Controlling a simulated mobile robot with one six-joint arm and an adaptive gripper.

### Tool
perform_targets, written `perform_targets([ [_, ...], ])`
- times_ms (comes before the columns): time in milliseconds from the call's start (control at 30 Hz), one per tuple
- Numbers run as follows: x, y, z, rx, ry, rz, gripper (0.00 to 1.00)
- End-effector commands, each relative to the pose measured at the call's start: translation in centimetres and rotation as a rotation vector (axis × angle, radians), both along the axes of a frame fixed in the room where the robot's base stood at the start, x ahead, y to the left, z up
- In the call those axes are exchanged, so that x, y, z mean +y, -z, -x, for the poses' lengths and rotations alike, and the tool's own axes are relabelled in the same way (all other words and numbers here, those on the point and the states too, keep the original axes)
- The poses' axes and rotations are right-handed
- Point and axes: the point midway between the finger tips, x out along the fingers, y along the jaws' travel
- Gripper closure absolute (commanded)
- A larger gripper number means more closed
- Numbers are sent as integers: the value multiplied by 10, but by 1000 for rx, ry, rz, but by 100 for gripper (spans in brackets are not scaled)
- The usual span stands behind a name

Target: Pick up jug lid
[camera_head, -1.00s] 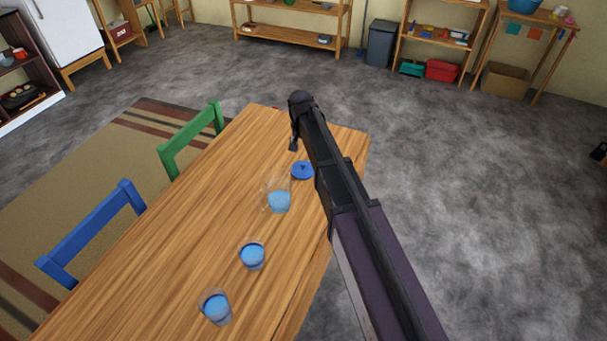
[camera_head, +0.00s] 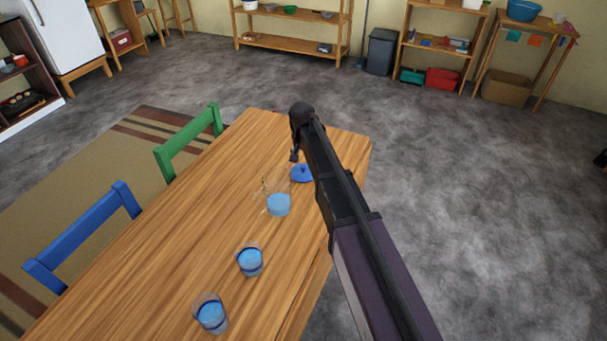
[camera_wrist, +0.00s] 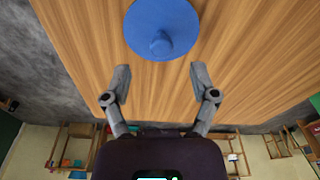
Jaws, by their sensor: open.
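The blue jug lid (camera_head: 301,174) lies on the wooden table, just behind the jug. In the wrist view the round lid (camera_wrist: 150,28) with its raised knob shows at the top, beyond the fingertips. My gripper (camera_wrist: 159,80) is open, its two fingers apart with bare table between them. In the head view my gripper (camera_head: 295,155) hangs a little above and behind the lid, and my arm covers the lid's right edge. The clear jug (camera_head: 278,204) holds blue liquid and stands in front of the lid.
Two glasses of blue liquid (camera_head: 250,262) (camera_head: 211,315) stand nearer on the table (camera_head: 180,265). A green chair (camera_head: 188,143) and a blue chair (camera_head: 85,236) stand along its left side. The table's far left part is clear.

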Motion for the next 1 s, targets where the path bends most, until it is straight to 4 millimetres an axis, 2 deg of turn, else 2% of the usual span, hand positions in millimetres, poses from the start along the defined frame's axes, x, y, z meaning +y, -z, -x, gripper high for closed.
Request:
perform_targets([
  [267,0,6,-1,0,0,0,24],
  [800,0,46,-7,1,1,0,24],
  [1000,0,52,-8,1,1,0,24],
])
